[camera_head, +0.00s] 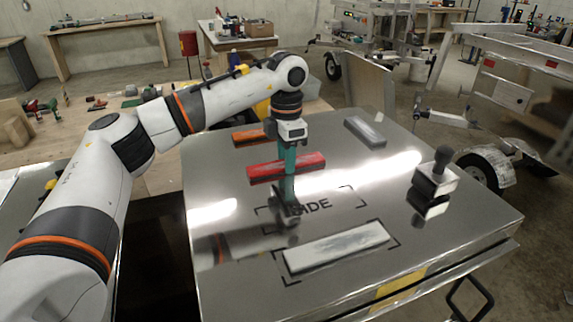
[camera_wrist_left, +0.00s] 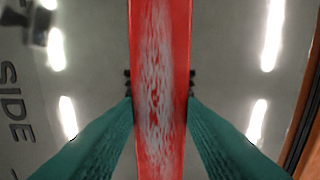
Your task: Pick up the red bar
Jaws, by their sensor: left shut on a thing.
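The red bar (camera_head: 262,171) lies near the middle of the shiny metal table (camera_head: 340,190), beyond the SIDE lettering; a reflection shows below it. My left gripper (camera_head: 287,168) points down at the bar, its green fingers at the bar's middle. In the left wrist view the red bar (camera_wrist_left: 160,60) runs through the middle of the picture, its face worn with whitish streaks. The green fingertips (camera_wrist_left: 160,110) press on both its long sides, shut on it. I cannot tell if the bar is clear of the table. My right gripper is not in view.
An orange bar (camera_head: 250,136) lies behind the red one. A grey bar (camera_head: 365,131) is at the back right. A whitish bar (camera_head: 335,246) lies in front within corner marks. A block with a dark knob (camera_head: 435,180) stands at the right. Trailers stand beyond.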

